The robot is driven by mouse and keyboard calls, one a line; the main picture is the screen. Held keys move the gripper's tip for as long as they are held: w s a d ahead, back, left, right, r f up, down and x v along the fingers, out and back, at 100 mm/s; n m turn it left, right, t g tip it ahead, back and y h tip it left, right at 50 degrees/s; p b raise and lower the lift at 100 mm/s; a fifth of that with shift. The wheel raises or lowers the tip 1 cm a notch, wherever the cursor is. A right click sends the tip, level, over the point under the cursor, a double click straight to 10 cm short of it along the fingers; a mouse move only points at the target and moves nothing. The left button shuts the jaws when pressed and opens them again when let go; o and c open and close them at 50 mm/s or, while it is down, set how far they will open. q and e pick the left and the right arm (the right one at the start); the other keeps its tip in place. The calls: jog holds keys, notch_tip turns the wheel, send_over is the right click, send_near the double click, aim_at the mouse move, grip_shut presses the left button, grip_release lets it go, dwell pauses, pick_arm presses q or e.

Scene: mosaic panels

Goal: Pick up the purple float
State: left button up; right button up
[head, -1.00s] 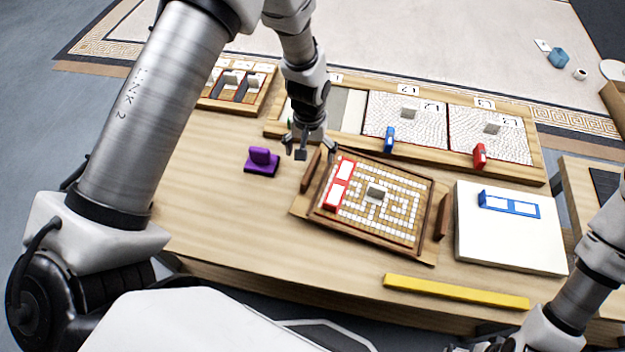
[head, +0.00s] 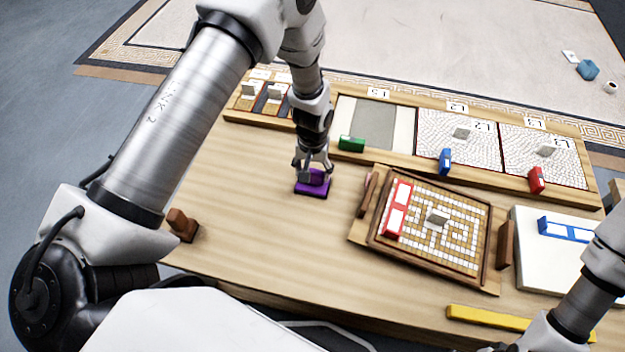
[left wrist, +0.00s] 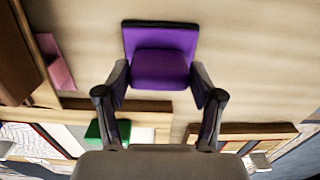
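The purple float (head: 311,190) lies on the wooden table, left of the framed mosaic panel. It has a flat base and a raised grip. My left gripper (head: 314,172) is down over it and hides part of the grip. In the left wrist view the float (left wrist: 160,42) is straight ahead, with the two fingers of my left gripper (left wrist: 160,82) on either side of its raised grip. The fingers look apart, with a narrow gap at each side; contact is not clear. My right arm shows at the lower right, but its gripper is out of view.
The mosaic panel in its brown frame (head: 374,240) is right of the float. A green float (head: 351,144) is close behind. Blue (head: 445,161) and red (head: 536,180) floats stand farther right. A brown block (head: 182,225) is at the left. Bare table lies in front.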

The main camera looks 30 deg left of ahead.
aim_at(312, 170)
pick_arm(q)
jog(key=c, duration=0.5)
notch_tip(312, 170, up, 10)
jog(key=shift+p, duration=0.55)
jog(key=shift+o, duration=1.4)
